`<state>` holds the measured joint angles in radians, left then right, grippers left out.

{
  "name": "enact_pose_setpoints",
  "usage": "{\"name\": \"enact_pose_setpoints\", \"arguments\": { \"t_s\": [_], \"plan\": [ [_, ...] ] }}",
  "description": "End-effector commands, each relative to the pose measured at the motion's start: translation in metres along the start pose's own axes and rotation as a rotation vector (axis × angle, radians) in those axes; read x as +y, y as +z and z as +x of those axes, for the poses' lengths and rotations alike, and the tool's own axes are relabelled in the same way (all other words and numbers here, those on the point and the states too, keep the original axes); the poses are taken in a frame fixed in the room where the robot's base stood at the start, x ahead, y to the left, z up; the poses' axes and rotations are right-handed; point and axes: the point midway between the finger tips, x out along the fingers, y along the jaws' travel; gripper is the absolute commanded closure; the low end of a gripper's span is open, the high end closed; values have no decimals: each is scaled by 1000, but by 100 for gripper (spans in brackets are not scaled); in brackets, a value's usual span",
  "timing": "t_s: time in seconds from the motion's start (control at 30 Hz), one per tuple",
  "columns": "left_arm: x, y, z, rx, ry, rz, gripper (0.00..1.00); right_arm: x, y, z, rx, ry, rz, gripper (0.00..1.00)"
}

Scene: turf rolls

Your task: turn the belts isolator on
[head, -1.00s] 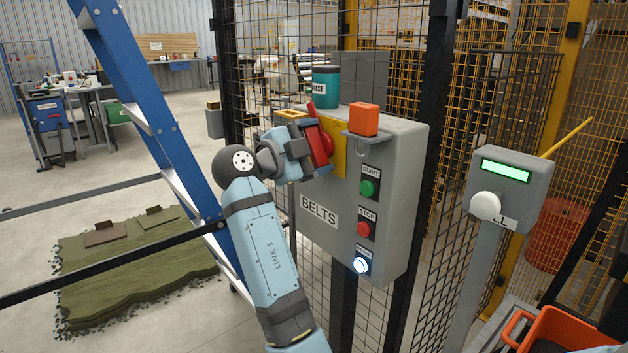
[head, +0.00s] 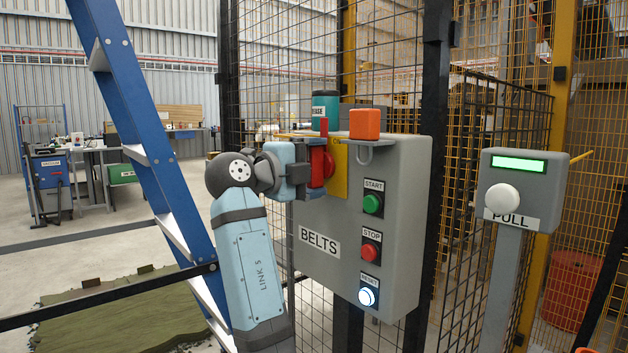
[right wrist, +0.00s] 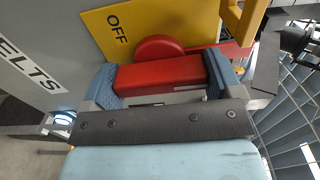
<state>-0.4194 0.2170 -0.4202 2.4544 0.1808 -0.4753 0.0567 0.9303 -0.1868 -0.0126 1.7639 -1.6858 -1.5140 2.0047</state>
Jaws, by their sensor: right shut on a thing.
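The grey BELTS control box (head: 400,190) stands upright in front of the mesh fence. Its red isolator handle (head: 329,165) sits by a yellow plate (head: 340,168) on the box's left part. My right gripper (head: 305,168) is at the handle, coming from the left. In the right wrist view the red handle (right wrist: 160,75) lies between my two blue pads, which are shut on it. The round red hub (right wrist: 158,48) is behind the bar. The word OFF shows on the yellow plate (right wrist: 118,30) there. The exact switch position is hard to tell. My left gripper is out of view.
Green START (head: 372,204), red STOP (head: 370,251) and lit RESET (head: 367,297) buttons are on the box. An orange block (head: 364,123) is above them. A blue ladder (head: 135,130) stands left of my arm. A PULL post (head: 520,190) stands right.

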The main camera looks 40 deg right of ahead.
Motion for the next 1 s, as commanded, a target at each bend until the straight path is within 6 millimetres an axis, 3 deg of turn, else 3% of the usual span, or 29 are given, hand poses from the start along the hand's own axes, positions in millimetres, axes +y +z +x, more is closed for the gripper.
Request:
{"name": "enact_pose_setpoints", "arguments": {
  "t_s": [0.53, 0.57, 0.63, 0.87, 1.0],
  "plan": [
    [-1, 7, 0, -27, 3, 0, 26, -1, 0, 1, 0, -1, 29, 39],
    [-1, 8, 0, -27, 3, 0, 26, -1, 0, 1, 0, -1, 29, 13],
    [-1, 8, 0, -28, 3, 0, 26, -1, 0, 1, 0, -1, 29, 0],
    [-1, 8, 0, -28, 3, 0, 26, -1, 0, -1, 0, -1, 27, 0],
    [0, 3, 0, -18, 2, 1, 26, -2, 0, -13, -2, -1, 26, 0]
  ]
}}
